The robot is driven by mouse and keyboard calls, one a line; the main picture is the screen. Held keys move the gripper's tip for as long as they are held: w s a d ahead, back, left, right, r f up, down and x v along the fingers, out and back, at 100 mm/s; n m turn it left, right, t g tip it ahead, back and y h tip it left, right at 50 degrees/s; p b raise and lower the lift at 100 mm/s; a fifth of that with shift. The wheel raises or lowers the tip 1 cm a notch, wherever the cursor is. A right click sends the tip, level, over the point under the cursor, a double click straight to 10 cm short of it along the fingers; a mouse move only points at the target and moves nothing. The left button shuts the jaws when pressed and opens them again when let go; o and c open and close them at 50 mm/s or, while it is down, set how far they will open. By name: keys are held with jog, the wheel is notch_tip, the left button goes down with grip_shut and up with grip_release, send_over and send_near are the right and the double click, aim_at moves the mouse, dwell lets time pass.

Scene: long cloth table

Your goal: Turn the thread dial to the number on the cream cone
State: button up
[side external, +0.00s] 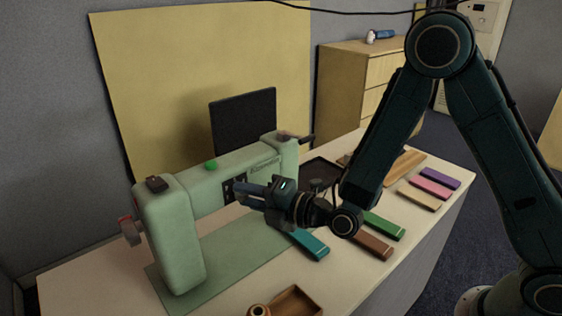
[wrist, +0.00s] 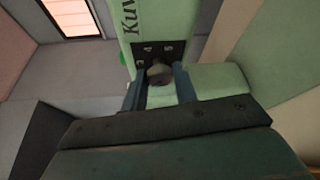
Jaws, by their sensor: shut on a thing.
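A pale green sewing machine (side external: 178,235) stands on the long table. The thread dial (wrist: 160,73) is a grey round knob on a black plate (wrist: 152,48) with numbers, among them what look like 3, 4 and 5. In the side external view my gripper (side external: 242,194) reaches the front of the machine at the dark plate and hides the dial. In the wrist view my gripper (wrist: 161,80) has one finger on each side of the dial and is shut on it. I cannot read the dial's setting. I cannot make out a cream cone in either view.
Coloured blocks, including teal (side external: 308,244), green (side external: 384,226) and brown (side external: 372,246), lie right of the machine. A wooden tray (side external: 318,309) is at the front edge. A black tray (side external: 333,165) lies behind my gripper. A dark panel (side external: 243,120) stands behind the machine.

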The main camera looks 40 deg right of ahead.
jog(key=shift+s+f, duration=0.15)
jog(key=shift+f, duration=0.15)
jog(key=o, duration=0.9)
jog(key=shift+o, duration=0.2)
jog(key=shift+r, duration=0.15)
jog(key=shift+r, duration=0.2)
jog(key=shift+r, duration=1.15)
jog(key=o, duration=0.7)
jog(key=r, duration=0.6)
jog(key=shift+w+a, duration=0.15)
jog(key=shift+w, duration=0.05)
notch_tip(320, 180, up, 2)
jog(key=shift+s+r, duration=0.1)
jog(key=c, duration=0.7)
notch_tip(320, 180, up, 9)
